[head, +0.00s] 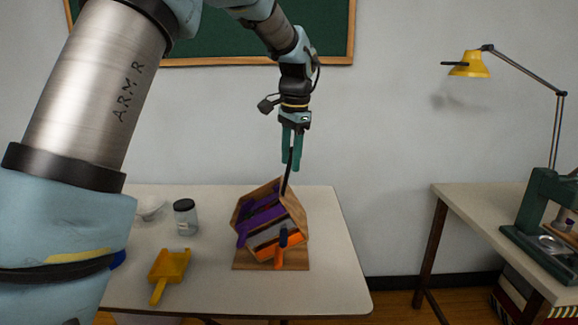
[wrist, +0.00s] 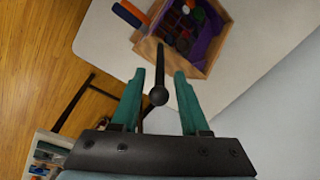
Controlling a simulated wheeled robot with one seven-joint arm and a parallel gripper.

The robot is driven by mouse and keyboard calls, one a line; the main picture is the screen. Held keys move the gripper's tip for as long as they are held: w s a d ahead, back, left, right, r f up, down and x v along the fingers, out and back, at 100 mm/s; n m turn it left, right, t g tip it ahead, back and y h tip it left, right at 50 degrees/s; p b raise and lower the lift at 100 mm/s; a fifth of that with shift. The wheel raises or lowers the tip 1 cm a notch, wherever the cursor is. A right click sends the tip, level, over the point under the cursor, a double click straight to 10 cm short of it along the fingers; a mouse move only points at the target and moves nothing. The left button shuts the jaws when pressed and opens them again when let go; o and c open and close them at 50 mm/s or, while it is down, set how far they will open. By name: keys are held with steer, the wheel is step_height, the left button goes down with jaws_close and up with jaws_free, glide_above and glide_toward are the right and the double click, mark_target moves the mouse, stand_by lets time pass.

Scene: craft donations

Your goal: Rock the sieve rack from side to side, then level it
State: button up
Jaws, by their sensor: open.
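The sieve rack (head: 274,220) is a wooden frame on a flat wooden base, with purple and orange sieve trays inside. It sits tilted on the white table in the head view. A thin dark handle with a round knob rises from its top. My gripper (head: 292,150) is open above the rack, pointing down, its teal fingers on either side of the upper handle. In the wrist view my gripper (wrist: 158,95) shows the black knob (wrist: 158,96) between its spread fingers, with a gap on both sides. The rack (wrist: 190,45) shows beyond, with small colored pieces inside.
A yellow scoop (head: 168,270), a lidded jar (head: 186,216) and a white bowl (head: 150,208) are on the table, left of the rack. A second table (head: 470,205) with a yellow lamp (head: 468,65) and a green press (head: 545,225) stands at the right, across a gap.

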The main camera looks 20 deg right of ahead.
steer(key=shift+w+f, duration=0.15)
steer(key=shift+f, duration=1.3)
jaws_close()
stand_by(0.4)
